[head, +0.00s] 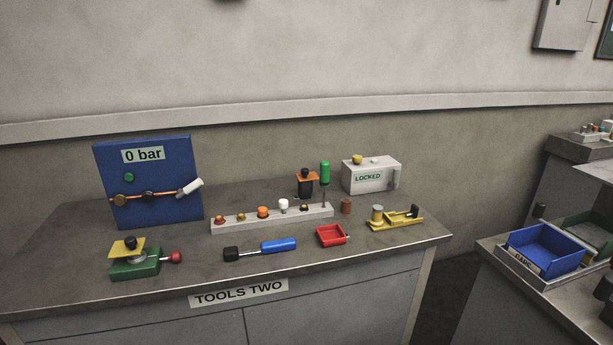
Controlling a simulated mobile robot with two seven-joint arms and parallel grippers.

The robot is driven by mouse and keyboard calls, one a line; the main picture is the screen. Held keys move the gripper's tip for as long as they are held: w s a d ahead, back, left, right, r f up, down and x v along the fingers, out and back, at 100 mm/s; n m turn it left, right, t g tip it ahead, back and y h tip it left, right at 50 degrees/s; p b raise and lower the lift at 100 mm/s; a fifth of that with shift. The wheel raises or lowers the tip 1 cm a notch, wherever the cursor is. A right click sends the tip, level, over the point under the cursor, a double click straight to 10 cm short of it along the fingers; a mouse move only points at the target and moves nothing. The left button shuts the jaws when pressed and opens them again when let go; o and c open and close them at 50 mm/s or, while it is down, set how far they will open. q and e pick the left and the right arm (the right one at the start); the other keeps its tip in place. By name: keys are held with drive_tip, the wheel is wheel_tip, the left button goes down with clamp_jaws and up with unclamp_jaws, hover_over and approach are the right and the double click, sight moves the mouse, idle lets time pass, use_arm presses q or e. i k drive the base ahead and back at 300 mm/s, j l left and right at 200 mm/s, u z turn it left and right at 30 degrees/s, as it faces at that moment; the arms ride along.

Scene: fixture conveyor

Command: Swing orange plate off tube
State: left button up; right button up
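A small orange plate (305,177) lies across the top of a dark upright tube (305,189) toward the back of the workbench. A small black knob (305,171) stands on the plate. The plate looks roughly level and covers the tube's mouth, so the inside is hidden. Neither of my grippers is in view.
A green-handled tool (325,173) stands close right of the plate. A pale rack (240,222) with several coloured pieces is in front. The white LOCKED box (372,177) is to the right, the blue 0 bar panel (150,165) to the left. A red tray (331,235) sits nearer.

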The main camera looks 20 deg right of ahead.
sight(305, 175)
drive_tip(key=i+l, duration=0.15)
drive_tip(key=l, duration=0.2)
drive_tip(key=i+l, duration=0.1)
drive_tip(key=l, duration=0.3)
drive_tip(key=i+l, duration=0.15)
drive_tip(key=l, duration=0.2)
drive_tip(key=i+l, duration=0.15)
drive_tip(key=l, duration=0.2)
